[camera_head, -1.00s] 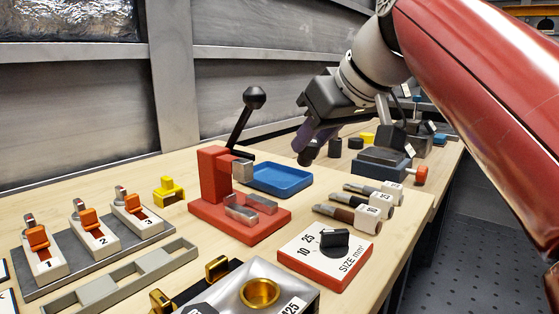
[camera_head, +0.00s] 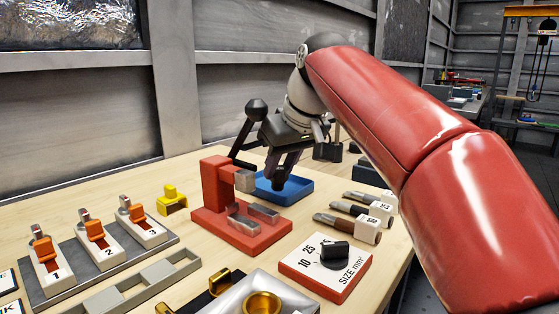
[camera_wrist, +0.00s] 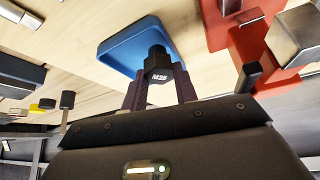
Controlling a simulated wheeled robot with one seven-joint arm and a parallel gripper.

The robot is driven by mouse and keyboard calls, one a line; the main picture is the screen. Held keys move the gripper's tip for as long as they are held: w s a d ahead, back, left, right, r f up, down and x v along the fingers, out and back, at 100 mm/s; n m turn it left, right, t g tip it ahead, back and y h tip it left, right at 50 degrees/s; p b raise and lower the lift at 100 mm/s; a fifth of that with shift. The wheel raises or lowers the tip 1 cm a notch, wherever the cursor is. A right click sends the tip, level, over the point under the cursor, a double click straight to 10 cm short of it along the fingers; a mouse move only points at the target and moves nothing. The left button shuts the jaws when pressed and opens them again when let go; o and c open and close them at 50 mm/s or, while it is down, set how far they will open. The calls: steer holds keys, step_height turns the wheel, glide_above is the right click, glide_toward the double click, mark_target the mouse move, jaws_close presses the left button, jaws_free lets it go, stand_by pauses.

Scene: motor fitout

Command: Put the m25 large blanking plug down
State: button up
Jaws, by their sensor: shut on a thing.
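The m25 large blanking plug is a black hex-headed piece marked M25 (camera_wrist: 159,64), seen in the wrist view between my two fingers. My gripper (camera_wrist: 160,88) is shut on it. In the head view my gripper (camera_head: 281,178) points down at the blue tray (camera_head: 298,190), behind the red press; the plug itself cannot be made out there. In the wrist view the plug overlaps the near part of the blue tray (camera_wrist: 118,48). Whether it touches the tray cannot be told.
The red press (camera_head: 212,190) with its black lever (camera_head: 247,130) stands close to my gripper's left. Labelled cable pieces (camera_head: 350,220) and the size selector block (camera_head: 325,267) lie to the right and front.

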steer(key=shift+w+a+r+g+h+p, duration=0.3)
steer(key=shift+g+h+p, duration=0.2)
steer(key=shift+g+p, duration=0.15)
steer(key=shift+s+d+f+b, duration=0.15)
steer(key=shift+f+b, duration=0.4)
steer(key=shift+f, duration=0.5)
steer(key=o, duration=1)
steer(key=shift+f, duration=0.1)
steer(key=shift+c, duration=0.2)
steer(key=shift+r, duration=0.3)
steer(key=s+d, duration=0.2)
steer(key=s, duration=0.1)
steer(key=s+d+b, duration=0.1)
steer(key=s+d, duration=0.2)
steer(key=s+d+b, duration=0.1)
steer(key=s+d, duration=0.1)
steer(key=s, duration=0.2)
steer(key=shift+d+r, duration=0.2)
steer(key=shift+r, duration=0.2)
